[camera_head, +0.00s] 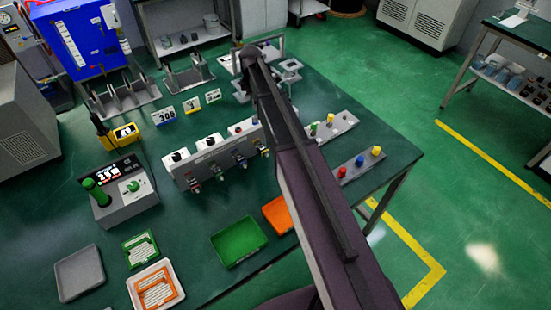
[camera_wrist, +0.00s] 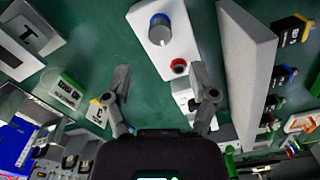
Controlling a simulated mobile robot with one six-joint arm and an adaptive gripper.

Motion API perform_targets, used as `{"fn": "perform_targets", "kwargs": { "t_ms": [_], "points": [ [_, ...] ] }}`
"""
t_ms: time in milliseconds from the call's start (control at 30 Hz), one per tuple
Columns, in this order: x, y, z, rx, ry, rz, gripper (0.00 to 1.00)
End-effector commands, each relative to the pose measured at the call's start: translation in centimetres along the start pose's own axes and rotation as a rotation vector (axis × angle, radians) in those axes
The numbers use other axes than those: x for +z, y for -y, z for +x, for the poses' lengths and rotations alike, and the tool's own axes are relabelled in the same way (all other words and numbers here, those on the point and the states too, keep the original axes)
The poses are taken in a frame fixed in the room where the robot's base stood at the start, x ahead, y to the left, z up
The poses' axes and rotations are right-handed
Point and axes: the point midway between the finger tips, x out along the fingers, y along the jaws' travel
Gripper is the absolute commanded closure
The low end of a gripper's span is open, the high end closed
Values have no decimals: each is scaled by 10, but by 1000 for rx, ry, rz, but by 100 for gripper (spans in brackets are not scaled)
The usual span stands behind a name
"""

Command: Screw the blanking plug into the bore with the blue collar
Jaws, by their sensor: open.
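My gripper (camera_wrist: 163,92) is open in the wrist view, its two fingers apart with nothing held between the tips. Beyond the tips is a pale block (camera_wrist: 151,52) with a grey round part (camera_wrist: 160,30) in a blue collar. Nearby on it is a red-ringed dark opening (camera_wrist: 180,66). I cannot tell whether the grey part is a plug or a knob. In the head view my arm covers the gripper. A grey housing (camera_head: 212,160) there has several coloured fittings along its front. I cannot identify the blanking plug for sure.
Plates with coloured round parts (camera_head: 359,160) lie right of my arm. A green tray (camera_head: 238,242), an orange tray (camera_head: 280,215) and a grey tray (camera_head: 79,273) sit near the front edge. A control box (camera_head: 122,205) stands at left. A grey wall-like part (camera_wrist: 246,60) rises right of my fingers.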

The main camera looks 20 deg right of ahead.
Motion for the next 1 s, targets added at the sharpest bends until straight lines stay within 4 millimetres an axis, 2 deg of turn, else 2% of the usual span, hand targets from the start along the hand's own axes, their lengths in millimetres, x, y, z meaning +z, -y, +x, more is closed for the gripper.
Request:
{"fn": "perform_targets", "kwargs": {
  "t_ms": [100,800,867,900,1000],
  "points": [
    [0,0,-14,0,0,0,26],
    [0,0,-67,0,0,0,26],
    [0,0,-70,0,0,0,26],
    [0,7,-63,0,0,22,26],
    [1,18,-59,0,0,76,26]
  ]
}}
